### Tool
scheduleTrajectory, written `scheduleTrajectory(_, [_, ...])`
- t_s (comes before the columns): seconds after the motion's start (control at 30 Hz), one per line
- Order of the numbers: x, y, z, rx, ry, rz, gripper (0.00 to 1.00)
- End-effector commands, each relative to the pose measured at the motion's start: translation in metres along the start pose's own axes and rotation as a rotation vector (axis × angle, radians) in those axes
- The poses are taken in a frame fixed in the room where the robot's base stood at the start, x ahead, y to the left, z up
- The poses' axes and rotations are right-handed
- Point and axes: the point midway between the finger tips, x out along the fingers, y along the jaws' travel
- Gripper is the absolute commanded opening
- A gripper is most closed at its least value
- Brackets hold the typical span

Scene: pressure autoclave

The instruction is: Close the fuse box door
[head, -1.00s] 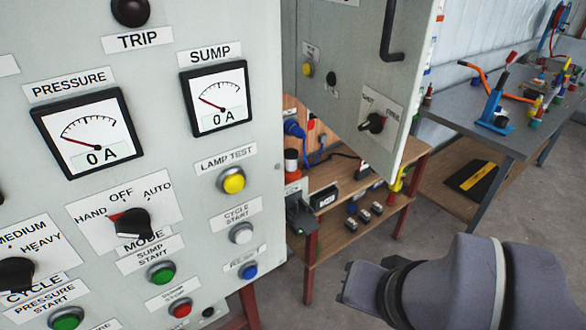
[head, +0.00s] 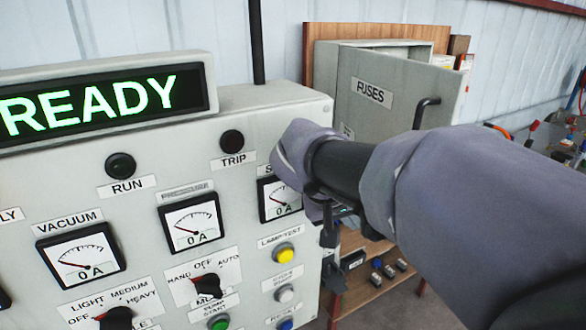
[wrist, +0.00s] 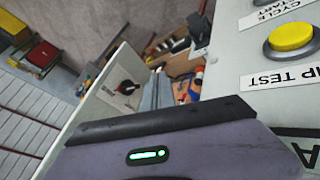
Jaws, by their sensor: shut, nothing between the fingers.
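The fuse box door (head: 385,100) stands open in the head view, a grey panel labelled FUSES with a black bar handle (head: 427,108). Behind it the grey fuse box (head: 375,50) is fixed to a wooden board. My gripper looks shut and empty and appears apart from the door. In the head view my arm reaches in from the right, hiding the door's lower part and most of the gripper.
The control panel (head: 130,235), with gauges, knobs and a READY display (head: 100,105), stands close to my arm at left. A wooden shelf (head: 375,285) holding small parts is below the door. A cluttered bench (head: 565,145) is at far right.

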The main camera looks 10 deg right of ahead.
Motion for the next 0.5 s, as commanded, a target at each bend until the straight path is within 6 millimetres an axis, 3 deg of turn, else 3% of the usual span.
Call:
scheduleTrajectory(0.33, [0.08, -0.001, 0.004, 0.002, -0.005, 0.0, 0.0])
scheduleTrajectory(0.5, [0.095, 0.02, 0.002, 0.005, -0.002, -0.001, 0.0])
